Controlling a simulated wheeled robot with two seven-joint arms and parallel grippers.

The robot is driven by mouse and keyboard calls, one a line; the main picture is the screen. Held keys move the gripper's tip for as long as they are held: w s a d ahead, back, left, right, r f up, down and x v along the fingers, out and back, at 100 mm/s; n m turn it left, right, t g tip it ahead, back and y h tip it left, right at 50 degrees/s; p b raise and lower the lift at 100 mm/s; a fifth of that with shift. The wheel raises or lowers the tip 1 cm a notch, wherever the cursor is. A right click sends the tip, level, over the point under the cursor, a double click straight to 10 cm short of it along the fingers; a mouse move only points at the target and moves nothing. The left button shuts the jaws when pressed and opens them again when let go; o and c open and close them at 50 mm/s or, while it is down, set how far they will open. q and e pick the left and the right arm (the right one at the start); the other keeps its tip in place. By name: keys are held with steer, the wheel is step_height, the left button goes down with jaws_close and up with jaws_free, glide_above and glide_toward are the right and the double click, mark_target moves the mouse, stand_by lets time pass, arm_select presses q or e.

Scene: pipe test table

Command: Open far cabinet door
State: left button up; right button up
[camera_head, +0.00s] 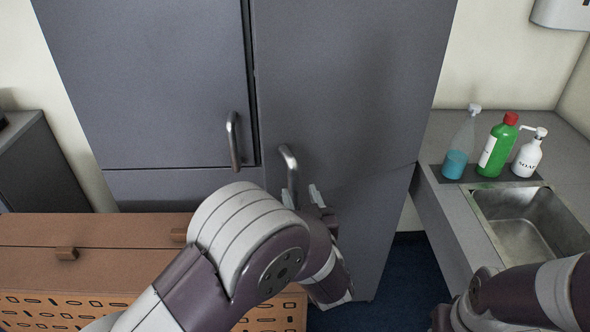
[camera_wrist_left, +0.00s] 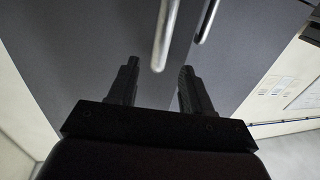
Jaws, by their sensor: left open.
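A tall dark-grey cabinet fills the middle of the head view. Its left door (camera_head: 160,80) and right door (camera_head: 350,90) meet at a dark vertical gap, and each has a metal bar handle near it. The left handle (camera_head: 233,140) is clear of my arm. My left gripper (camera_head: 312,194) is open beside the lower end of the right handle (camera_head: 289,170). In the left wrist view one handle (camera_wrist_left: 164,38) hangs between the open fingers (camera_wrist_left: 157,85), not clamped; the other handle (camera_wrist_left: 207,20) is to its right. My right gripper is out of view.
A brown box with slotted front (camera_head: 100,258) stands below the left door. At right, a counter holds a sink (camera_head: 530,225), a blue-liquid bottle (camera_head: 460,150), a green bottle (camera_head: 497,147) and a white soap pump (camera_head: 528,155). Dark blue floor (camera_head: 395,280) shows between cabinet and counter.

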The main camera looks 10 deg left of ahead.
mark_target(294, 179)
arm_select(q)
steer(key=x, duration=0.8)
steer(key=shift+p, duration=0.4)
steer(key=shift+f, duration=0.1)
jaws_close()
